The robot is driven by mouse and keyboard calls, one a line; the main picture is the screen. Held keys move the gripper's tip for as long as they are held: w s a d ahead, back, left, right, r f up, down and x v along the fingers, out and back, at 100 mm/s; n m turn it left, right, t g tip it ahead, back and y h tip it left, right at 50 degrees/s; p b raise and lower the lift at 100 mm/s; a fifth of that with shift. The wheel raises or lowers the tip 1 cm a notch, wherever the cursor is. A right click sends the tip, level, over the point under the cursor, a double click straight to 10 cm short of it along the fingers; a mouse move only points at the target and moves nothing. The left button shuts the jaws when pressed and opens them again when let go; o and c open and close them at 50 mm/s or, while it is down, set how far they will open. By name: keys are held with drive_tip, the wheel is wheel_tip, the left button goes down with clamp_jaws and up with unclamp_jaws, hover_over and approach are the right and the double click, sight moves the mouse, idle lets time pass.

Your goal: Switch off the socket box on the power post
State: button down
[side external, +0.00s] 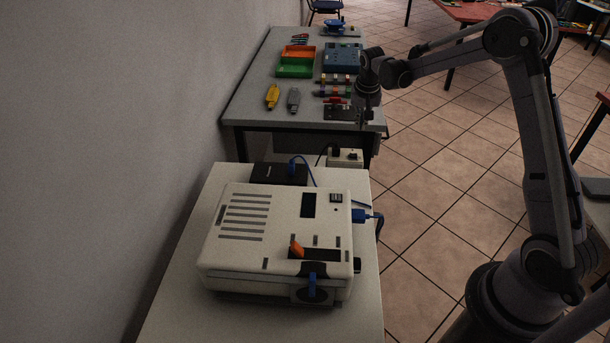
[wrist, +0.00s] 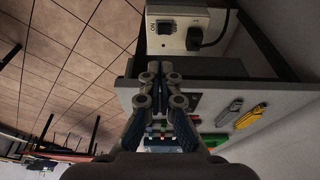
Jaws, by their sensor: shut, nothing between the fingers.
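The socket box (side external: 345,157) is a small white box at the far end of the near table in the side view. In the wrist view its white face (wrist: 179,48) is at the top, with a dark rocker switch (wrist: 166,28) beside lettering that seems to read ON. A black plug with a cable (wrist: 195,38) sits in it, right of the switch. My gripper (wrist: 160,70) is shut and empty, its fingertips below the box in the wrist view. In the side view my gripper (side external: 363,122) hangs just above the box, apparently apart. The post is mostly hidden.
A white machine (side external: 272,270) with an orange lever and blue cables stands on the near table, beside a black box (side external: 280,173).

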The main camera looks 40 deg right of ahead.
hover_over(356, 154)
drive_tip(key=f, duration=0.6)
drive_tip(key=a+f, duration=0.1)
drive_tip(key=f, duration=0.2)
drive_tip(key=shift+s+f, duration=0.35)
drive_tip(key=shift+f, duration=0.85)
